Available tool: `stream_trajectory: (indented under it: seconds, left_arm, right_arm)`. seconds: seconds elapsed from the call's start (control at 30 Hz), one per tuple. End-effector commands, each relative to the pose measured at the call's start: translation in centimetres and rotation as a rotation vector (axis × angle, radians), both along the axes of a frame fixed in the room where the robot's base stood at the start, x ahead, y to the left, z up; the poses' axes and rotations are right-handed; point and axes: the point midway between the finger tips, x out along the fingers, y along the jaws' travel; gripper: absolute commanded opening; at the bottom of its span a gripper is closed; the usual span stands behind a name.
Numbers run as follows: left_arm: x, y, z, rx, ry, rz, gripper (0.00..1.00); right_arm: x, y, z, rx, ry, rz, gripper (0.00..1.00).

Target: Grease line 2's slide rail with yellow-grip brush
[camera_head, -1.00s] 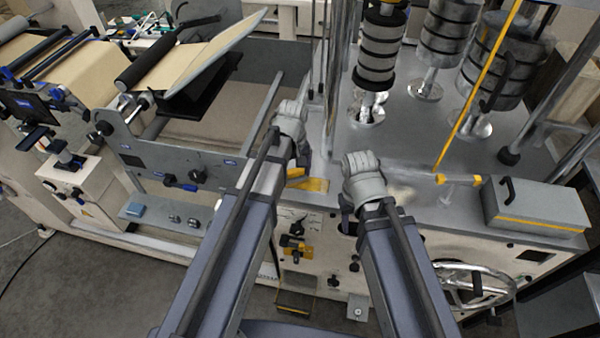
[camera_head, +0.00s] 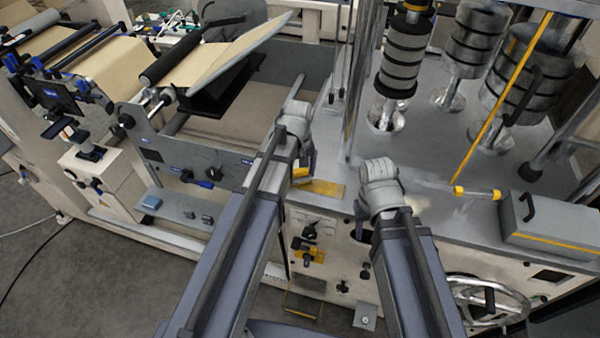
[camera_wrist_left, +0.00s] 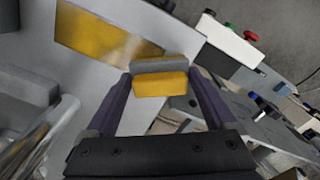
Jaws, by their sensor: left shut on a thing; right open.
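My left gripper (camera_head: 302,173) points down and is shut on a small yellow and grey piece, which looks like the yellow-grip brush. In the left wrist view this brush (camera_wrist_left: 161,84) sits between the two purple fingers; its far end is hidden. It is beside a flat yellow plate (camera_head: 328,188) on the machine's grey top, which also shows in the wrist view (camera_wrist_left: 105,32). I cannot tell whether they touch. My right gripper (camera_head: 361,222) is open, low at the machine's front edge, mostly hidden by its wrist. I cannot tell which part is line 2's slide rail.
A grey box (camera_head: 550,222) with a black handle and a yellow-ended bar (camera_head: 476,193) are on the right of the grey top. Weighted columns (camera_head: 404,60) and a metal post (camera_head: 358,90) stand behind. A handwheel (camera_head: 488,302) is at front right. Paper rollers (camera_head: 165,62) are left.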

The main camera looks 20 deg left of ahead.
Motion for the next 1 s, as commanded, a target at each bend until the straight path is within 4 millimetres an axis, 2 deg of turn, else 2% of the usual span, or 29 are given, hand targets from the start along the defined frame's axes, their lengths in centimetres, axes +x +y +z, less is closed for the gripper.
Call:
stream_trajectory:
  seconds: [0.17, 0.53, 0.87, 1.0]
  left_arm:
    - [0.0, -0.5, -0.1, 0.000, 0.000, 0.000, 0.45]
    - [-0.1, -3.4, -0.2, 0.000, 0.000, -0.002, 0.45]
    - [-0.2, -4.0, -0.2, -0.001, -0.001, 0.000, 0.45]
    - [-0.2, -4.9, -0.2, -0.001, 0.000, -0.003, 0.45]
  right_arm:
    - [0.0, 0.0, -0.1, 0.000, 0.000, 0.000, 0.50]
    - [0.0, 0.0, -0.2, 0.000, 0.000, 0.000, 0.50]
    - [0.0, 0.0, -0.2, 0.000, 0.000, 0.000, 0.50]
    - [0.0, 0.0, -0.2, 0.000, 0.000, 0.000, 0.50]
